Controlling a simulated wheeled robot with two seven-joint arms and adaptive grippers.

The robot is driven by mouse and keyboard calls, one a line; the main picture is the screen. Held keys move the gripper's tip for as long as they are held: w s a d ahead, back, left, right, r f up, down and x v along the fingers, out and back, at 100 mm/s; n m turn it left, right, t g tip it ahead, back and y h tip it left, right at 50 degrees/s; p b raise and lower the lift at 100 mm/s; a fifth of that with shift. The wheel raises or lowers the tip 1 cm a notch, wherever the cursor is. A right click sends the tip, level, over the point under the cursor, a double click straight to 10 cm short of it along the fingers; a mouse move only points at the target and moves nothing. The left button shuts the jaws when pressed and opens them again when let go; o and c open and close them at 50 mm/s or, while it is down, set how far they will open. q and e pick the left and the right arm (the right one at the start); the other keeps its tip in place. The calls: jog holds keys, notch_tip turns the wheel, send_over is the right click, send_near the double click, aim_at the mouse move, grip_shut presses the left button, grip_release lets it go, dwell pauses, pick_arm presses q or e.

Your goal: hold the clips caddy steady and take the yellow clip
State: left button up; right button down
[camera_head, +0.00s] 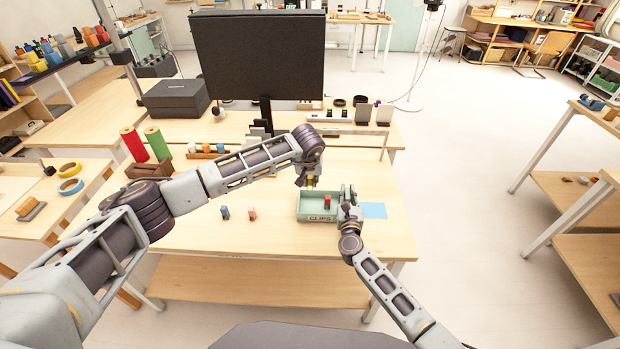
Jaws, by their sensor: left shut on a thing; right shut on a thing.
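The green clips caddy (305,216), with CLIPS on its front, stands on the wooden table. A red clip (327,202) shows inside it. My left gripper (309,184) is shut on the small yellow clip (310,181), at the caddy's back left edge in the picture; how high the clip is above the caddy I cannot tell. My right gripper (347,196) is shut on the caddy's right wall. Its fingers and wrist hide part of that side.
A blue clip (225,212) and a pink clip (252,214) stand on the table left of the caddy. A flat blue mat (375,210) lies to its right. A black monitor (258,55) stands behind. The table's front left is clear.

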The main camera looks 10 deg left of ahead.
dwell(0.3)
jog(key=c, duration=1.3)
grip_release()
jog(key=shift+s, duration=0.15)
jog(key=shift+s+d, duration=0.2)
jog(key=shift+s, duration=2.75)
jog(key=shift+s+d, duration=0.15)
jog(key=shift+s, duration=2.75)
